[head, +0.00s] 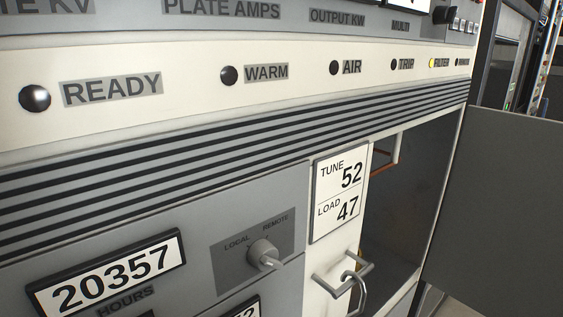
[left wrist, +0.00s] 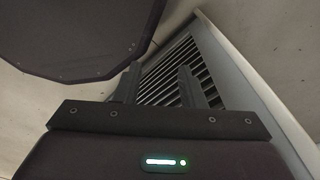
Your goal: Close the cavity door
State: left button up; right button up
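In the head view the cavity (head: 405,200) is a dark opening at the right of the cabinet front, with copper-coloured tubing inside at its upper left. The cavity door appears to be the plain grey panel (head: 500,205) at the right; it stands open, swung out from the cavity's right edge. Its lower and right parts run out of the picture. In the left wrist view my left gripper (left wrist: 158,85) has its two fingers apart with nothing between them. A slatted vent shows beyond the fingers. Neither gripper shows in the head view.
A white panel with a TUNE/LOAD card (head: 341,193) and a protruding metal handle (head: 342,280) is left of the cavity. A LOCAL/REMOTE knob (head: 264,255) sticks out further left. The yellow FILTER lamp (head: 432,63) is lit. Other racks (head: 510,60) stand behind the door.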

aim_at(496, 249)
jog(key=k+l, duration=0.1)
jog(key=l, duration=0.2)
jog(key=l+u, duration=0.3)
jog(key=l, duration=0.55)
jog(key=l+u, duration=0.35)
jog(key=l, duration=0.5)
jog(key=l+u, duration=0.2)
jog(key=l, duration=0.3)
jog(key=l+u, duration=0.2)
jog(key=l, duration=0.3)
jog(key=l+u, duration=0.2)
jog(key=l, duration=0.25)
jog(key=k+l+u, duration=0.15)
jog(key=l, duration=0.35)
jog(key=k+l+u, duration=0.2)
jog(key=l, duration=0.25)
jog(key=l+u, duration=0.15)
jog(key=l, duration=0.95)
jog(key=k, duration=0.05)
